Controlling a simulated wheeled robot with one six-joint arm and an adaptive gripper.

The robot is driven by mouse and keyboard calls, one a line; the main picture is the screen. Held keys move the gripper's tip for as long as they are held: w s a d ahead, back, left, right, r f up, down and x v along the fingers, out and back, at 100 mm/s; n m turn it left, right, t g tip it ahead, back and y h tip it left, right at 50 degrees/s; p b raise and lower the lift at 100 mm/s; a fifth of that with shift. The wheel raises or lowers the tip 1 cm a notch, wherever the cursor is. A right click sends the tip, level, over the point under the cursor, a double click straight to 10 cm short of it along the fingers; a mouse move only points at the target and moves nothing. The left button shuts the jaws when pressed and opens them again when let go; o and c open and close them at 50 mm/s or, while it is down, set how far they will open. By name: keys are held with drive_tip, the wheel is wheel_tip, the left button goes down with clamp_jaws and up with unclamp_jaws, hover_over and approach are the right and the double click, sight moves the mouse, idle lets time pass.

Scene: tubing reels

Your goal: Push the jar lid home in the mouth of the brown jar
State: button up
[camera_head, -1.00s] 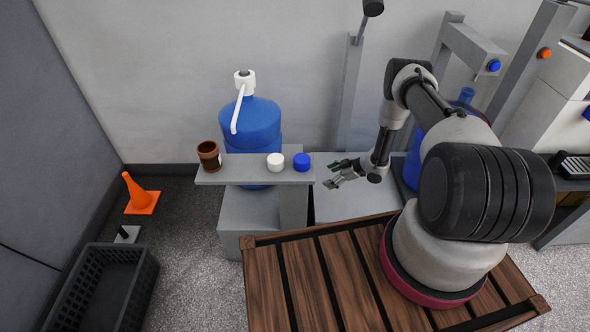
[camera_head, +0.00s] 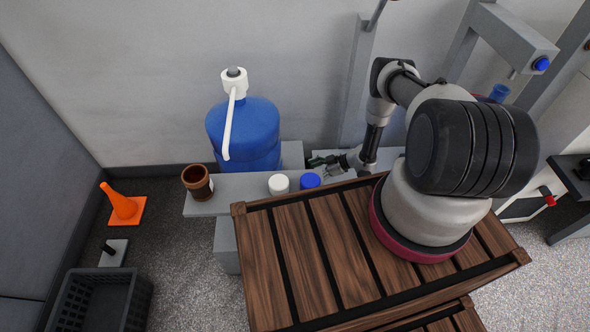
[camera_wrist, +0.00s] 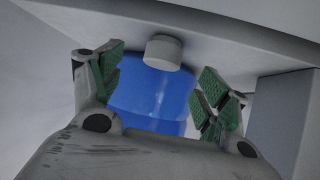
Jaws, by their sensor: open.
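The brown jar (camera_head: 197,183) stands upright at the left end of the narrow grey shelf (camera_head: 238,188), its mouth open and empty-looking. A white round cap (camera_head: 278,184) and a blue round cap (camera_head: 310,181) stand on the same shelf to its right. I cannot tell which one is the jar lid. My gripper (camera_head: 318,166) is open and empty, just behind and right of the blue cap, apart from the jar. In the wrist view a pale cap (camera_wrist: 163,53) shows between the open fingers, with a blue body behind it. The jar is not visible there.
A big blue water bottle (camera_head: 245,135) with a white pump stands behind the shelf, close to my gripper's left. A slatted wooden platform (camera_head: 285,255) lies in front.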

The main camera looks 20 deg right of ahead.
drive_tip(key=x, duration=0.6)
drive_tip(key=shift+a+r, duration=0.1)
drive_tip(key=shift+a, duration=0.45)
drive_tip(key=shift+w+a+f, duration=0.2)
drive_tip(key=shift+a+f, duration=0.1)
drive_tip(key=shift+a, duration=0.1)
drive_tip(key=c, duration=1)
